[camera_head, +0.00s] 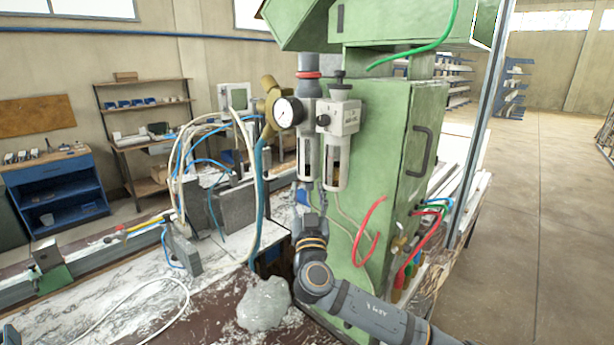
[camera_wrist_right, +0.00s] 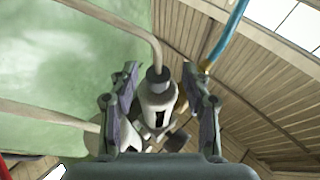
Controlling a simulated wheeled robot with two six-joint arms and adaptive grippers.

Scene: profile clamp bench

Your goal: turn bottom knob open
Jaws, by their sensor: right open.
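The air filter-regulator unit (camera_head: 338,117) is mounted on the green machine, with a pressure gauge (camera_head: 289,112) at its left. Two clear-fronted bowls hang from it, a left bowl (camera_head: 306,158) and a right bowl (camera_head: 336,168). My right gripper (camera_head: 312,203) points up just below the bowls. In the right wrist view, its two fingers (camera_wrist_right: 160,112) are open, with a pale cylindrical part (camera_wrist_right: 158,93) and a thin tube showing between them. No grip contact is visible. I cannot clearly make out the bottom knob. My left gripper is not in view.
The green cabinet (camera_head: 385,150) stands close to the right of my gripper. Red hoses (camera_head: 368,230) and a blue hose (camera_head: 259,200) hang nearby. A pale lump (camera_head: 264,304) lies on the bench below. Open floor is at the right.

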